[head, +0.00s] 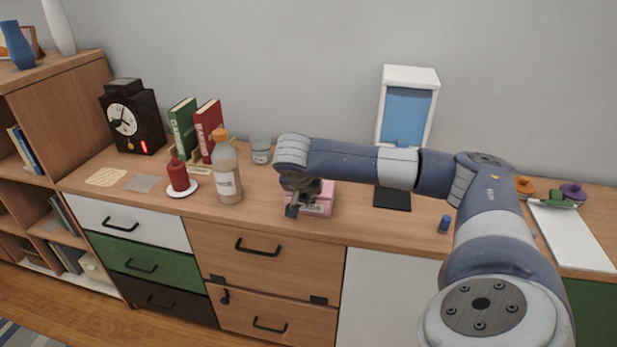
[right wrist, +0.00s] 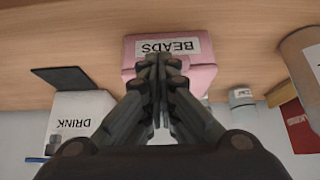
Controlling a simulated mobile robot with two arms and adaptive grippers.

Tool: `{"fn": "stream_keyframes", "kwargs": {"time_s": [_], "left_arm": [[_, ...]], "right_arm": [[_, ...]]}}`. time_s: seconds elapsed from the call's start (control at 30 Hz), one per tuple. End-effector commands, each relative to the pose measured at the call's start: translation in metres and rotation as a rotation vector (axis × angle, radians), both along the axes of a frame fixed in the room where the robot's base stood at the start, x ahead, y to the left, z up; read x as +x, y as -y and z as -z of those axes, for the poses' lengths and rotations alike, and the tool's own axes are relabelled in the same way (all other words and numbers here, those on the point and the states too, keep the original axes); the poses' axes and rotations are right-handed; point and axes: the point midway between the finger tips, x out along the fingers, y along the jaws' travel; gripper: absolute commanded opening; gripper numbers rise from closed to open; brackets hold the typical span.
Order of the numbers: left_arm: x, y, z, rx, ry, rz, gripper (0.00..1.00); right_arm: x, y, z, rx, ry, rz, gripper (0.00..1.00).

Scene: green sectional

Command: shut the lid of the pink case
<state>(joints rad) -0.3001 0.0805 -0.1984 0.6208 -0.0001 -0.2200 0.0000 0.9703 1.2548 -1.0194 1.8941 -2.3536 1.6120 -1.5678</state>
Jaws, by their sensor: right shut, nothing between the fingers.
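The pink case (head: 321,204) stands on the wooden cabinet top, partly hidden behind my right arm and gripper in the head view. In the right wrist view the pink case (right wrist: 200,75) shows a white label reading BEADS, and my fingers cover its middle. I cannot tell how far its lid is open. My right gripper (head: 291,211) is at the left front of the case in the head view. In the right wrist view the gripper (right wrist: 160,62) has its fingers together and empty, in front of the case; contact is unclear. My left gripper is not in view.
An orange-capped bottle (head: 227,172), a red bottle (head: 178,175) on a white dish and a glass jar (head: 261,148) stand left of the case. A dark flat mat (head: 392,199) and a white-framed blue dispenser (head: 407,110) are to the right. A small blue cylinder (head: 445,223) stands near the front edge.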

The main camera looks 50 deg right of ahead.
Motion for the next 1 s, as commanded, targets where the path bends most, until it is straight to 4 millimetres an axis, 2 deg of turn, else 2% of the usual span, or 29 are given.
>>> {"fn": "stream_keyframes", "kwargs": {"time_s": [0.47, 0.57, 0.8, 0.87, 1.0], "left_arm": [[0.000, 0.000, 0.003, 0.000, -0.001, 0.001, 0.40], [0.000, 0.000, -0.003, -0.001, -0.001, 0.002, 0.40], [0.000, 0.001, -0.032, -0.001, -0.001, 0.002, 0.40], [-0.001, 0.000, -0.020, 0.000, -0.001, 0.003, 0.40], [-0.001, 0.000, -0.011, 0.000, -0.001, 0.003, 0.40]], "right_arm": [[0.007, 0.012, 0.004, 0.000, 0.000, 0.000, 0.00], [0.007, 0.013, -0.004, 0.000, 0.000, 0.001, 0.00], [0.003, 0.017, -0.041, 0.001, 0.001, 0.007, 0.00], [-0.003, 0.006, -0.026, 0.002, -0.004, 0.000, 0.00], [-0.018, -0.019, -0.016, 0.001, -0.001, 0.000, 0.00]]}}
